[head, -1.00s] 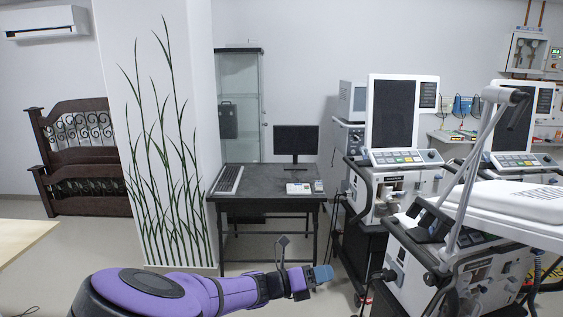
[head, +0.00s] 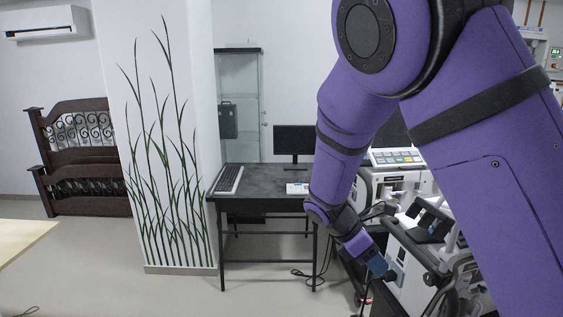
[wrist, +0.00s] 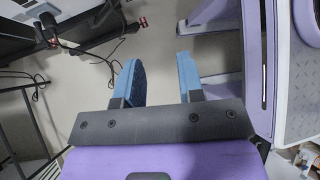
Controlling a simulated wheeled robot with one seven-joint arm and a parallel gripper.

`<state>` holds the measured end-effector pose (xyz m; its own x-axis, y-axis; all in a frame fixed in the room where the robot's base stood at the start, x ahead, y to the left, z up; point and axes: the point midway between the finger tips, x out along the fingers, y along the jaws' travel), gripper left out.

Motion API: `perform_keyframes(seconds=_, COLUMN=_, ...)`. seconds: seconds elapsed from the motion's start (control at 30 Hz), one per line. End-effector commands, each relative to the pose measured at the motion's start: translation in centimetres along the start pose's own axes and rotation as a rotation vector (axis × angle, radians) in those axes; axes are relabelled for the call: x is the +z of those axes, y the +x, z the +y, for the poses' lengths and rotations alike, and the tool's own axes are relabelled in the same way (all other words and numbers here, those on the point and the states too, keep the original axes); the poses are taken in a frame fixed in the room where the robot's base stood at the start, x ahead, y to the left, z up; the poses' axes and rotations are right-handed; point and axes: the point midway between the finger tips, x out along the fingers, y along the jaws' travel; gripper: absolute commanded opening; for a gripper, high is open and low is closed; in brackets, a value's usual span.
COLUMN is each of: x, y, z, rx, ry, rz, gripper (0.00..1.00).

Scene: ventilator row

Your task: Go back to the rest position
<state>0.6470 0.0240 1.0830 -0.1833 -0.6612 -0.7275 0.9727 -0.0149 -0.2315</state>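My gripper (head: 380,266) has blue fingertips and hangs low at the right of centre in the head view, pointing down and to the right. In the wrist view my gripper (wrist: 160,78) has its two blue fingers apart, with only bare floor between them. It is open and holds nothing. My purple arm is raised and bent across the right side of the head view, hiding much of the ventilator row behind it.
A dark desk (head: 265,178) with a monitor (head: 294,139) and keyboard (head: 228,180) stands left of my gripper. A ventilator (head: 418,240) is close behind and right of it. Cables lie on the floor. Floor left of the desk front is clear.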

Motion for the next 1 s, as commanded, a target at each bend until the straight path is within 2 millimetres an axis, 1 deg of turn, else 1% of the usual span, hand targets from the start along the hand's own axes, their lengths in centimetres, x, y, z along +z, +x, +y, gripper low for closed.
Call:
perform_keyframes(seconds=0.03, x=1.1, y=-0.3, z=-0.6, rx=-0.002, ry=0.053, rz=0.056, gripper=0.35)
perform_keyframes(seconds=0.27, x=5.0, y=-1.6, z=-3.4, rx=-0.016, ry=0.294, rz=0.265, gripper=0.35)
perform_keyframes(seconds=0.57, x=10.0, y=-3.3, z=-7.8, rx=-0.036, ry=0.615, rz=0.508, gripper=0.35)
perform_keyframes(seconds=0.8, x=13.7, y=-4.6, z=-12.0, rx=-0.046, ry=0.875, rz=0.681, gripper=0.35)
perform_keyframes(seconds=1.0, x=16.3, y=-5.6, z=-16.0, rx=-0.048, ry=1.095, rz=0.813, gripper=0.35)
